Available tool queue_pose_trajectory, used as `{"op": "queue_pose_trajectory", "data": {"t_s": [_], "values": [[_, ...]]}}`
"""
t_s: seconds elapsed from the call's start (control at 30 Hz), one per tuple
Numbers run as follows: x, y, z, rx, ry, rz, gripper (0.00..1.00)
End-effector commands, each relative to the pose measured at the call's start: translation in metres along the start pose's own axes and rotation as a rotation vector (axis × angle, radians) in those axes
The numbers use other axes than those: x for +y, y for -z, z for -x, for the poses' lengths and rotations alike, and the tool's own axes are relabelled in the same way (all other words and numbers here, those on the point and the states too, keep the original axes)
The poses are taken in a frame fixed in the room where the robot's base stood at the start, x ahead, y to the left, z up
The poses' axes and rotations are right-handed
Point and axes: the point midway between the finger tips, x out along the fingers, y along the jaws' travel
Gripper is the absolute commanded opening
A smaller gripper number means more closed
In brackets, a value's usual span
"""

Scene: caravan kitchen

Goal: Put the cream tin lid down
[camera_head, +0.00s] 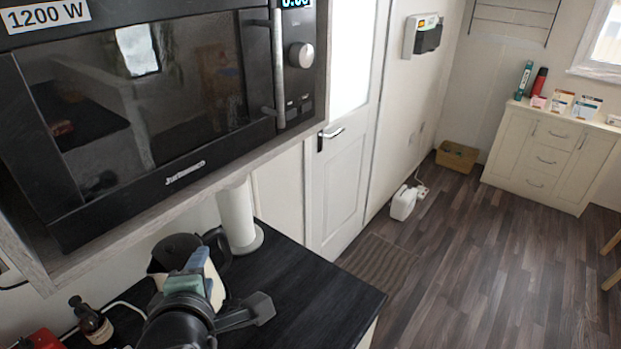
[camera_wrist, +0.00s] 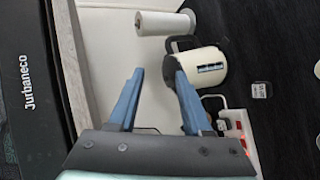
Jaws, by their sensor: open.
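I cannot make out a cream tin lid in either view. A small pale patch (camera_wrist: 317,69) shows at the right edge of the wrist view, too cut off to identify. My gripper (camera_wrist: 158,78) is open, with its two blue fingers apart and nothing visible between them. In the head view my gripper (camera_head: 192,272) is above the black worktop (camera_head: 310,290), in front of the kettle, below the microwave. The cream kettle (camera_wrist: 207,70) with a black handle stands beyond the right finger in the wrist view. It also shows in the head view (camera_head: 176,250), partly hidden.
A paper roll (camera_head: 237,215) stands behind the kettle. A brown bottle (camera_head: 93,322) and a red item (camera_head: 44,340) are at lower left. The microwave (camera_head: 150,100) overhangs the worktop. The worktop's right part is clear. A white door (camera_head: 345,190) is beyond.

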Motion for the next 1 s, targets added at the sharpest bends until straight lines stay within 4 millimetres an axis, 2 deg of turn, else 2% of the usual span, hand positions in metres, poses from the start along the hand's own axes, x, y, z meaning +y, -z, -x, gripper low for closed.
{"op": "queue_pose_trajectory", "data": {"t_s": [0.03, 0.13, 0.2, 0.27, 0.3, 0.4, 0.5, 0.63, 0.73, 1.0], "values": [[0.046, -0.016, 0.012, -0.003, -0.130, -0.168, 0.49], [0.124, -0.045, 0.048, 0.048, -0.380, -0.483, 0.49], [0.174, -0.066, 0.083, 0.120, -0.556, -0.682, 0.49], [0.211, -0.083, 0.119, 0.206, -0.700, -0.833, 0.49], [0.232, -0.094, 0.144, 0.274, -0.791, -0.921, 0.49], [0.272, -0.113, 0.206, 0.463, -0.975, -1.086, 0.49], [0.294, -0.123, 0.257, 0.639, -1.094, -1.182, 0.49], [0.305, -0.126, 0.296, 0.793, -1.163, -1.237, 0.49], [0.308, -0.127, 0.307, 0.839, -1.179, -1.250, 0.49], [0.308, -0.127, 0.306, 0.842, -1.177, -1.254, 0.49]]}}
